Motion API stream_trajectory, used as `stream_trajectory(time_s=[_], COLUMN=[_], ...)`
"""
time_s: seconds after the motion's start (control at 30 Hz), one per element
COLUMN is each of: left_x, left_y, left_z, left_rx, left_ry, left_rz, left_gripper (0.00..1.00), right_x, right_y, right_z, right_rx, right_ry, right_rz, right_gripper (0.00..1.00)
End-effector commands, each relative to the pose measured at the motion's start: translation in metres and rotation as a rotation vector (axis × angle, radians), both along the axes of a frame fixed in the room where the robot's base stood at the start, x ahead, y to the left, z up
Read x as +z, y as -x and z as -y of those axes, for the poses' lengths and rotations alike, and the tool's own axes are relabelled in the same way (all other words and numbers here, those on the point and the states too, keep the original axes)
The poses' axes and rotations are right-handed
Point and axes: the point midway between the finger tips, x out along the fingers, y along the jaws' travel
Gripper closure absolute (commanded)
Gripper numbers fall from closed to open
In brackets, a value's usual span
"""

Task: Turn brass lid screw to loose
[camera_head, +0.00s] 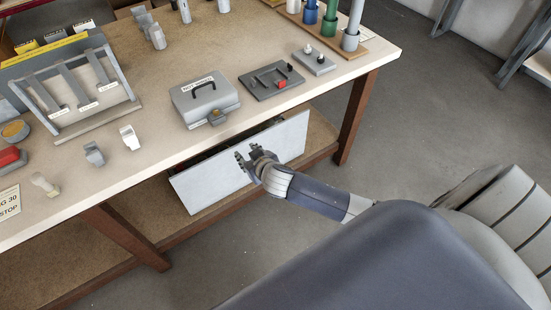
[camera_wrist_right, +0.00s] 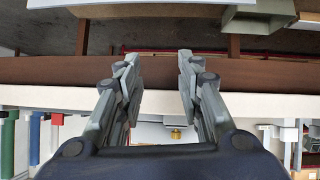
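A grey lidded box (camera_head: 205,100) with a black handle and a label on top stands near the table's front edge. The brass lid screw (camera_head: 215,116) is a small spot on the box's front, too small to tell its turned position. In the right wrist view the brass screw (camera_wrist_right: 176,134) shows between and beyond the fingers. My right gripper (camera_head: 243,155) is in front of and below the table edge, apart from the box. Its fingers stand apart with nothing between them, also in the wrist view (camera_wrist_right: 158,65). My left gripper is not in view.
A dark board (camera_head: 259,84) with a red block and a small grey block (camera_head: 314,62) lie right of the box. Coloured cylinders stand at the far right. A grey rack (camera_head: 75,95) is at left. A white panel (camera_head: 245,165) hangs below the table edge near my gripper.

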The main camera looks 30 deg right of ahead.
Motion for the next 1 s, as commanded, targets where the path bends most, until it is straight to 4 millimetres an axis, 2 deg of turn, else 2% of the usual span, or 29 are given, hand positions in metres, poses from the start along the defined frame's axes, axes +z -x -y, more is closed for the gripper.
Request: stream_trajectory(time_s=[0.1, 0.6, 1.0], left_x=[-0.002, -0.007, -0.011], left_y=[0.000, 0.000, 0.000], left_z=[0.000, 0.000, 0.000], left_rx=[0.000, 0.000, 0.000], left_ry=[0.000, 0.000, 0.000], left_rz=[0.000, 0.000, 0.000], left_gripper=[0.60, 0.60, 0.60], right_x=[-0.024, -0.114, -0.176], right_y=[0.008, 0.048, 0.089], right_z=[0.004, 0.020, 0.029], right_rx=[0.001, 0.016, 0.030], right_ry=[0.009, 0.045, 0.061], right_rz=[-0.038, -0.183, -0.286], right_gripper=[0.66, 0.66, 0.66])
